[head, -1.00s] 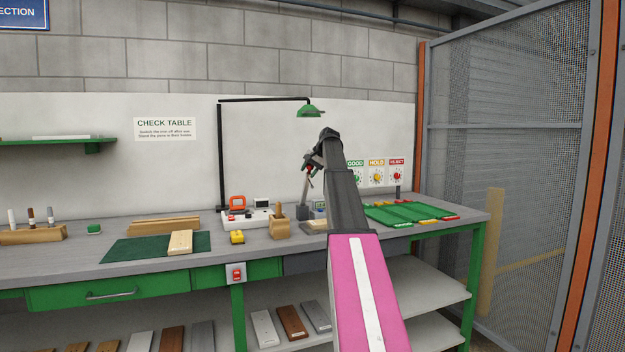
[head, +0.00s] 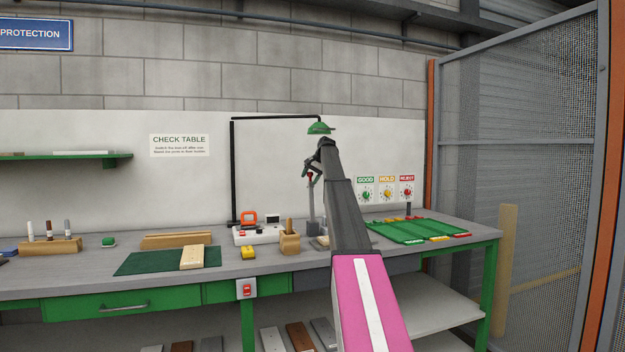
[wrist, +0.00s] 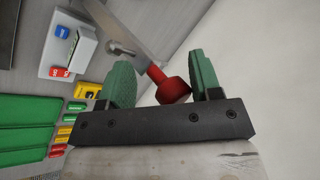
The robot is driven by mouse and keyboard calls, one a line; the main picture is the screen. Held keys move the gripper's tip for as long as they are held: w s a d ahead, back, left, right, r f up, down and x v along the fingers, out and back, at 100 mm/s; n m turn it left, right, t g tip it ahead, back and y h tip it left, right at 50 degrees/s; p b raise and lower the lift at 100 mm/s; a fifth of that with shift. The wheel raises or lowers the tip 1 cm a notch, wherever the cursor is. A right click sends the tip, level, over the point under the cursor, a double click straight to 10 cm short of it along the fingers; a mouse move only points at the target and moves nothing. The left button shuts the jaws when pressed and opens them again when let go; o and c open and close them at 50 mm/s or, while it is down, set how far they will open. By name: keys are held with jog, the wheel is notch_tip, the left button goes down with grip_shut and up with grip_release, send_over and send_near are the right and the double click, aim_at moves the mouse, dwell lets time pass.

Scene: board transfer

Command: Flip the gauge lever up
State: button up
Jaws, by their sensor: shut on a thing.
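The gauge lever's red knob (wrist: 174,90) sits between the two green fingers of my gripper (wrist: 163,72) in the wrist view, at the end of a grey metal bar (wrist: 130,40). In the head view my gripper (head: 309,172) is shut on the gauge lever (head: 310,187) high above the bench, below the green lamp. The lever looks close to upright there, over the grey gauge post (head: 313,222). My own arm hides part of the gauge's base.
A wooden block with a handle (head: 290,243) and a white switch box (head: 255,234) stand left of the gauge. The lamp (head: 319,128) hangs just above my gripper. A mesh fence (head: 515,150) stands at the far right.

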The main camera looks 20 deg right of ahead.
jog(key=shift+w+a+f, duration=0.2)
jog(key=shift+w+f, duration=0.05)
jog(key=shift+w, duration=0.4)
jog(key=o, duration=0.8)
jog(key=shift+w+f, duration=0.1)
jog(key=shift+f, duration=0.05)
jog(key=shift+r, duration=0.3)
jog(key=s+d+r, duration=0.2)
jog(key=s+d, duration=0.7)
jog(key=d, duration=0.2)
jog(key=shift+g, duration=0.3)
jog(key=shift+r, duration=0.1)
